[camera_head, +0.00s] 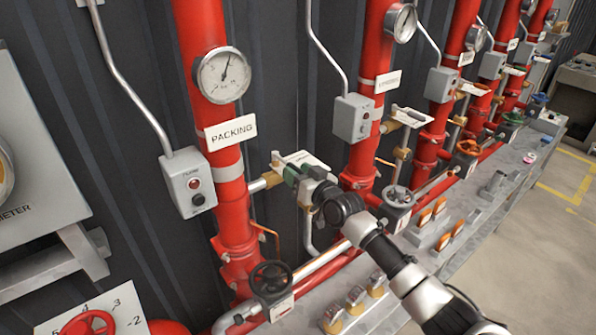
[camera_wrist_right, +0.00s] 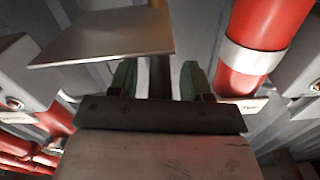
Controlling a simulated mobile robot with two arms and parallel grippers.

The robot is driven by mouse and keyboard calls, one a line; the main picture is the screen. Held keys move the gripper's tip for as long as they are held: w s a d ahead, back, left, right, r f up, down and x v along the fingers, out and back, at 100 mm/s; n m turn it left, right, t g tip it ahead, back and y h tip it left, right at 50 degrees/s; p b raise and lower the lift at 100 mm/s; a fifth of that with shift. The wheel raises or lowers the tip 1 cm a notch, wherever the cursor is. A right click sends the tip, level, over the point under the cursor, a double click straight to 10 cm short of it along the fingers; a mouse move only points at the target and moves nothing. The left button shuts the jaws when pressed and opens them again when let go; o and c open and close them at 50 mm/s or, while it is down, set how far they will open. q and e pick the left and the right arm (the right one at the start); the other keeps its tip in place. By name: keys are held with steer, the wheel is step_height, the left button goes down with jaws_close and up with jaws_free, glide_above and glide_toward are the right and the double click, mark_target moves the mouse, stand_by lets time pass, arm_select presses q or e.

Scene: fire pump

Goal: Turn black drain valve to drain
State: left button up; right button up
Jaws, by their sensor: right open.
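My right gripper (camera_head: 291,173) reaches in from the lower right to a brass fitting (camera_head: 276,161) and a pale plate (camera_head: 305,160) beside the PACKING pipe. In the wrist view its two green fingertips (camera_wrist_right: 158,80) are apart, with a dark upright bar (camera_wrist_right: 160,76) showing between them. I cannot tell whether they touch it. The plate (camera_wrist_right: 105,42) spreads across the upper left there. A black handwheel (camera_head: 271,279) sits low in front of the PACKING pipe, below my gripper and apart from it. I cannot tell which part is the drain valve; my gripper hides part of the fitting.
The red PACKING pipe (camera_head: 222,130) carries a gauge (camera_head: 222,75). A grey switch box (camera_head: 188,182) is left of it and another (camera_head: 353,118) to the right. More red pipes and valves run to the right. Bare floor (camera_head: 565,200) lies at the far right.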

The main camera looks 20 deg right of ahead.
steer(key=shift+w, duration=0.1)
jaws_close()
stand_by(0.3)
